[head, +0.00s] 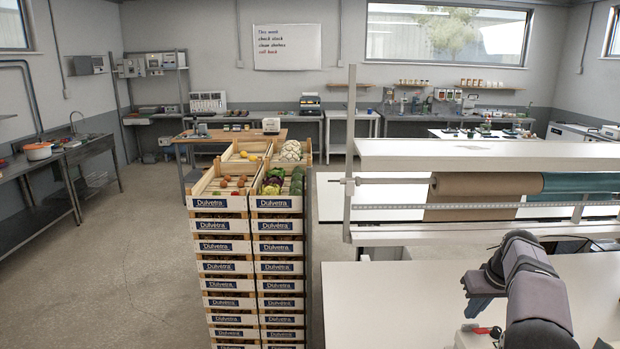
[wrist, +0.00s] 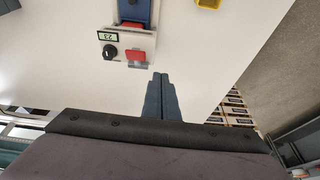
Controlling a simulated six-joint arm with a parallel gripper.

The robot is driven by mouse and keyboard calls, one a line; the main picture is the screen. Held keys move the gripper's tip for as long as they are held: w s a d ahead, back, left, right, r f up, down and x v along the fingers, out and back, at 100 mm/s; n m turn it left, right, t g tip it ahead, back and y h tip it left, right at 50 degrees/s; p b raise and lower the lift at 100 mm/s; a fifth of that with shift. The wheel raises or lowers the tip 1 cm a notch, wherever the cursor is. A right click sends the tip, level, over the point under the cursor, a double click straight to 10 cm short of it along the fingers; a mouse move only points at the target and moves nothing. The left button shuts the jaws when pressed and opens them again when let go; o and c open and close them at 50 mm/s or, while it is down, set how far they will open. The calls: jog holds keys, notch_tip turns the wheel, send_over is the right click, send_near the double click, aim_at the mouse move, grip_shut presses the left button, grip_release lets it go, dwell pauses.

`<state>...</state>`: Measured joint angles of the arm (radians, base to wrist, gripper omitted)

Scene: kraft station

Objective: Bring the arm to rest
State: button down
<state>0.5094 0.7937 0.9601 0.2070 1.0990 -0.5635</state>
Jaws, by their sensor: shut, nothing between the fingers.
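My gripper (wrist: 160,77) shows in the wrist view with its two dark blue fingers pressed together and nothing between them. The fingers are over the white worktop (wrist: 215,55), beside a small panel with a black knob (wrist: 110,51) and a red piece (wrist: 136,55). I cannot tell the height of the fingertips above the worktop.
A small green label (wrist: 108,37), a blue device (wrist: 135,12) and a yellow bin (wrist: 208,3) are near my gripper. In the head view, stacked produce crates (head: 218,225) stand left of the worktop. A paper roll (head: 487,185) hangs behind it. The worktop's left part is clear.

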jog(key=s+a+f+g+b, duration=0.1)
jog(key=s+a+f+b, duration=0.1)
jog(key=s+a+f, duration=0.5)
jog(key=s+a+g+b, duration=0.1)
jog(key=s+a+b, duration=0.1)
jog(key=s+a, duration=0.6)
jog(key=s+a+f+b, duration=0.1)
jog(key=s+a+f, duration=0.2)
jog(key=s, duration=0.3)
jog(key=s+a+f+g+b, duration=0.1)
jog(key=s+a+f, duration=0.2)
jog(key=s, duration=0.3)
jog(key=s+a+f+g+b, duration=0.1)
jog(key=s+a+f+b, duration=0.1)
jog(key=s+a+f, duration=0.2)
jog(key=s+a, duration=0.1)
jog(key=s, duration=0.1)
jog(key=shift+s, duration=0.4)
